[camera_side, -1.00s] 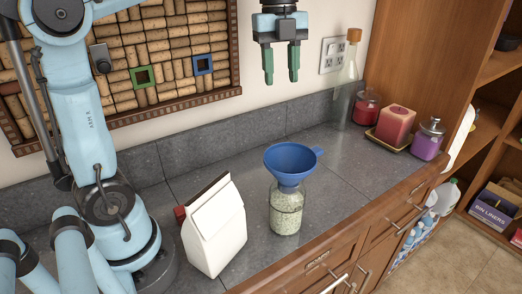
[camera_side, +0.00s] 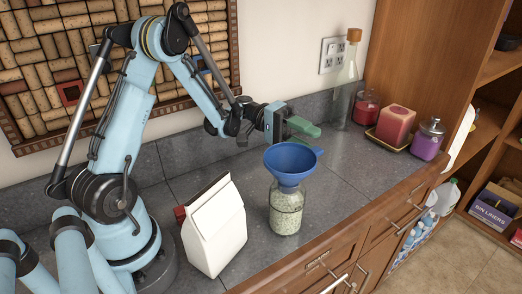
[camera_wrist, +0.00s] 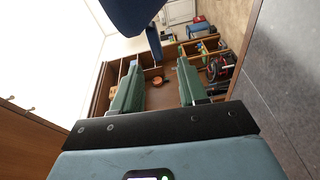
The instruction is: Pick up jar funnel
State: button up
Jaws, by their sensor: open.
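The blue jar funnel (camera_side: 290,162) sits upright in the mouth of a glass jar (camera_side: 286,210) with pale grainy contents. Its handle points right and away from the side camera. My gripper (camera_side: 308,133) is behind the funnel rim, about level with it or slightly above, fingers pointing right. In the wrist view, my gripper (camera_wrist: 158,78) shows two green fingers spread apart with nothing between them. The dark blue funnel (camera_wrist: 135,14) shows at the top edge, with its handle hanging down beyond the fingertips. I cannot tell whether a finger touches it. The funnel partly hides the gripper's lower part.
A white carton (camera_side: 214,228) stands left of the jar. The grey counter (camera_side: 340,180) right of the jar is clear.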

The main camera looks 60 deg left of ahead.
aim_at(323, 153)
jog(key=shift+s+a+f+g, duration=0.15)
jog(key=shift+s+g, duration=0.15)
jog(key=shift+s, duration=0.55)
jog(key=d, duration=0.3)
jog(key=w+d, duration=0.1)
jog(key=d, duration=0.3)
jog(key=shift+w+d, duration=0.15)
jog(key=shift+w, duration=0.05)
grip_shut()
